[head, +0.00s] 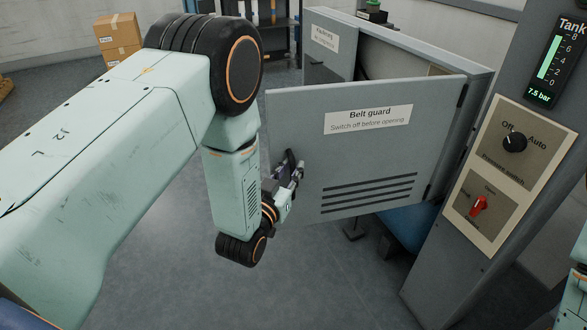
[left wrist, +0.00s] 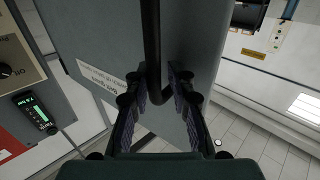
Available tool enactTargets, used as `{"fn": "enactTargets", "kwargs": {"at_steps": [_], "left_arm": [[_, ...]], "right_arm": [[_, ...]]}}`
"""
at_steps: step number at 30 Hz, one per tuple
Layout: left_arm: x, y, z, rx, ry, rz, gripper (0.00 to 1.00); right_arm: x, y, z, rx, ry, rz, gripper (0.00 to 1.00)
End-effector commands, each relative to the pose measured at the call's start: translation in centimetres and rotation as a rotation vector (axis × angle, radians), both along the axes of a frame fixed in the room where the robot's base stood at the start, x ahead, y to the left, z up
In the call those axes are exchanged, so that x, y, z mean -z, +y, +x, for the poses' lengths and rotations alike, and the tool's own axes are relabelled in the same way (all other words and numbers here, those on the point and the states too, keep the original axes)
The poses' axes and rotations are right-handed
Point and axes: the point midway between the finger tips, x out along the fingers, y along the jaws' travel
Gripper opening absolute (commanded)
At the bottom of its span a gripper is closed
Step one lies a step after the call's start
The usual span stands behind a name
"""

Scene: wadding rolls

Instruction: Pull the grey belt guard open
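The grey belt guard (head: 350,160) is a labelled, slotted door that stands part open, swung out from its cabinet on hinges at its right edge. Its dark bar handle (left wrist: 151,40) runs down between my left gripper's fingers in the left wrist view. My left gripper (head: 291,168) is at the guard's front face near its free left edge, with its fingers (left wrist: 162,82) closed in around the handle. The exact contact on each side is hard to see. In the left wrist view the guard's label (left wrist: 105,80) is tilted. My right gripper is not seen.
A grey post with a pressure switch panel (head: 488,190) and a tank gauge (head: 545,65) stands right of the guard. The cabinet (head: 400,35) is behind the guard. Cardboard boxes (head: 119,38) are at the back left. The floor (head: 330,270) before the guard is clear.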

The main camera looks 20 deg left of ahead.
Motion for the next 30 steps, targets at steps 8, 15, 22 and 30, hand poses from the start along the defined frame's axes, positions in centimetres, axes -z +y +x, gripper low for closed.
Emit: {"fn": "enactTargets", "kwargs": {"at_steps": [8,15,22,30], "left_arm": [[-0.1,-0.3,-0.1,0.005,-0.002,0.001,0.34],[-0.1,-0.3,-0.5,0.007,-0.002,0.001,0.34],[0.0,0.0,-4.2,0.007,0.002,0.001,0.34],[0.0,0.4,-9.4,0.006,0.004,0.001,0.34]], "right_arm": [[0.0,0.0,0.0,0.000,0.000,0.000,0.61],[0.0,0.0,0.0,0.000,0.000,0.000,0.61],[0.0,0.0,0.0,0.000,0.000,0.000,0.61],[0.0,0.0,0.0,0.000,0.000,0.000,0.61]]}}
